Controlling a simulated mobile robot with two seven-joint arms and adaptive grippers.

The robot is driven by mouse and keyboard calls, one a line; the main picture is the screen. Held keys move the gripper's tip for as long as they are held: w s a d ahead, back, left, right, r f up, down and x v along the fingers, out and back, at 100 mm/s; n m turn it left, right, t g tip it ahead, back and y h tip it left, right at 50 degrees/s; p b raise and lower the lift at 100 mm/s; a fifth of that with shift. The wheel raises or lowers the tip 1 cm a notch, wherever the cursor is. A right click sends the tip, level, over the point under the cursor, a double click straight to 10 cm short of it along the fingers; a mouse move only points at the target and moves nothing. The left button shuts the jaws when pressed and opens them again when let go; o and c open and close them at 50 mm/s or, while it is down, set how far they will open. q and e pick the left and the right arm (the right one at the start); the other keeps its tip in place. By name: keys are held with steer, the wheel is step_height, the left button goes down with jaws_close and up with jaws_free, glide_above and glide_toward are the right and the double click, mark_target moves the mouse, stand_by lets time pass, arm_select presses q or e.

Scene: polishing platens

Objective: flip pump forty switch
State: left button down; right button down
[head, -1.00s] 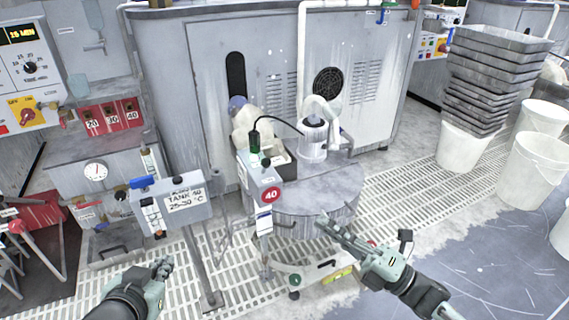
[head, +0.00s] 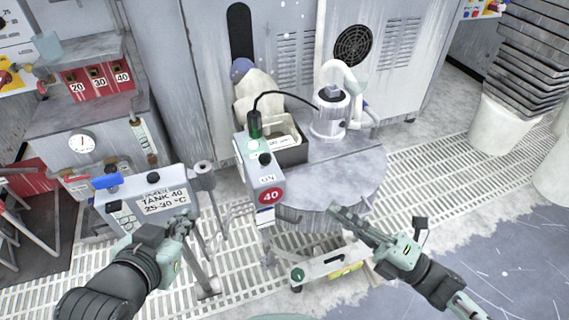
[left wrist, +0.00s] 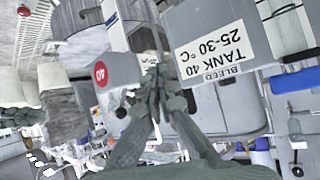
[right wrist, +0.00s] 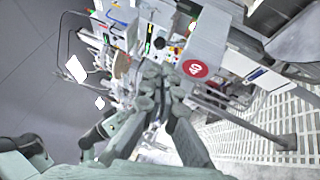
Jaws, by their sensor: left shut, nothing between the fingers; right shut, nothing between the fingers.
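The pump 40 box (head: 266,183) is grey with a red "40" disc (head: 270,196) and an "ON" label. A black switch knob (head: 265,159) sits on its top face; which way it is set is too small to tell. The red disc also shows in the left wrist view (left wrist: 100,74) and the right wrist view (right wrist: 196,69). My left gripper (head: 184,220) is shut and empty, left of the box, in front of the tank 40 sign panel. My right gripper (head: 335,212) is shut and empty, right of the box and a little lower.
The "TANK 40 25-30 °C" panel (head: 150,203) stands left of the box. A round grey tank (head: 355,175) carries a white pump (head: 329,118). Stacked grey bins (head: 535,60) stand at right.

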mark_target(264, 162)
steer(key=shift+s, duration=0.1)
